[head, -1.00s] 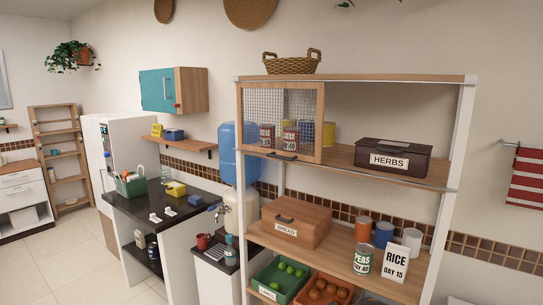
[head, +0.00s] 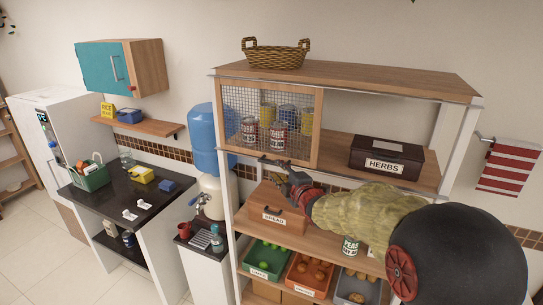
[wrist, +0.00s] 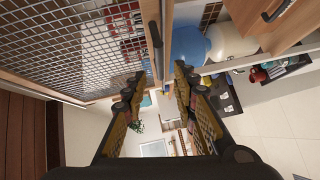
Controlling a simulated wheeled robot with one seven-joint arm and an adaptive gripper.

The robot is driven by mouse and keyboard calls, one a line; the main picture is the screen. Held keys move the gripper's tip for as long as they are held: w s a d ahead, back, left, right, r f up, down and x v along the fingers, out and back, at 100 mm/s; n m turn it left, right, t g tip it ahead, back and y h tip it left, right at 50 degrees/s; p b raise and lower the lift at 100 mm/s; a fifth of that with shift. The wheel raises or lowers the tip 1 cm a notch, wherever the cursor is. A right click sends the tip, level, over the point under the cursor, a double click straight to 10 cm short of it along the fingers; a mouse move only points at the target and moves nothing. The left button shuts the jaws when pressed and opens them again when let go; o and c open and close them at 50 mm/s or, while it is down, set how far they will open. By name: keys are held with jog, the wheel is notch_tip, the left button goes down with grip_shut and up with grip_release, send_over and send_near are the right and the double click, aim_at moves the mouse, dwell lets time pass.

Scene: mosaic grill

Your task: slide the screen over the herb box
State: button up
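The screen (head: 316,128) is a wire mesh panel in a wooden frame at the left of the upper shelf, with cans behind it. It also shows in the wrist view (wrist: 75,45). Its dark bar handle (wrist: 154,33) is at the lower edge of its frame. The herb box (head: 404,155) is dark brown, labelled HERBS, and sits uncovered at the right of that shelf. My gripper (head: 288,171) is just below the screen's lower edge by the handle. In the wrist view my gripper (wrist: 156,82) is open, its fingers apart, with the handle beyond the gap between them.
Below the screen, a wooden bread box (head: 275,218) stands on the middle shelf, close under my arm. A wicker basket (head: 276,51) is on top. The upper shelf between screen and herb box is clear.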

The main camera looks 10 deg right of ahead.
aim_at(272, 164)
jog(key=shift+p+x, duration=0.75)
jog(key=shift+x, duration=3)
jog(key=shift+c, duration=1.2)
jog(key=c, duration=0.4)
grip_shut()
